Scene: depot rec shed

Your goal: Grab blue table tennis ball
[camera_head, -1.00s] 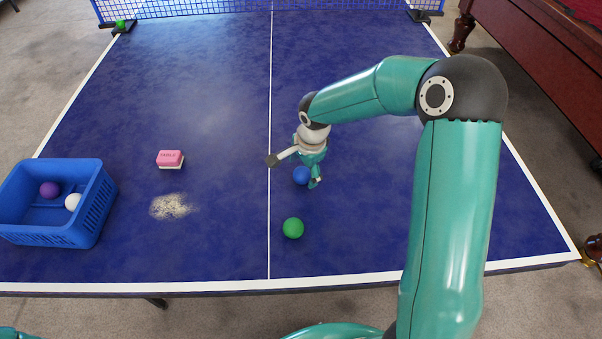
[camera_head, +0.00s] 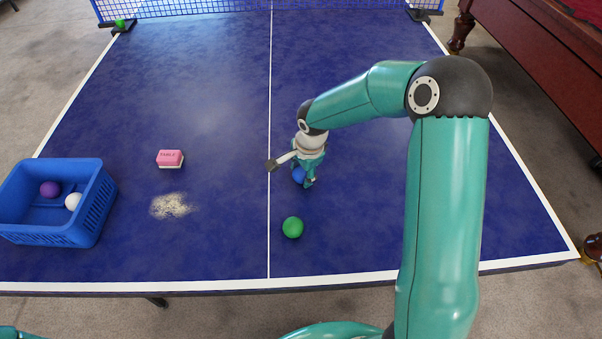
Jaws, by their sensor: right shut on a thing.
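The blue table tennis ball (camera_head: 298,175) is on the blue table, right of the white centre line. My right gripper (camera_head: 302,181) reaches down over it and is shut on it; the fingers hide part of the ball. I cannot tell any gap between the ball and the table. My left gripper is not in view; only a bit of teal shows at the bottom left corner.
A green ball (camera_head: 292,227) lies just in front of the gripper. A blue basket (camera_head: 84,222) at the left holds a purple ball (camera_head: 50,189) and a white ball (camera_head: 73,201). A pink eraser (camera_head: 170,157) and a pale powdery patch (camera_head: 172,205) are between. The net (camera_head: 220,8) spans the back.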

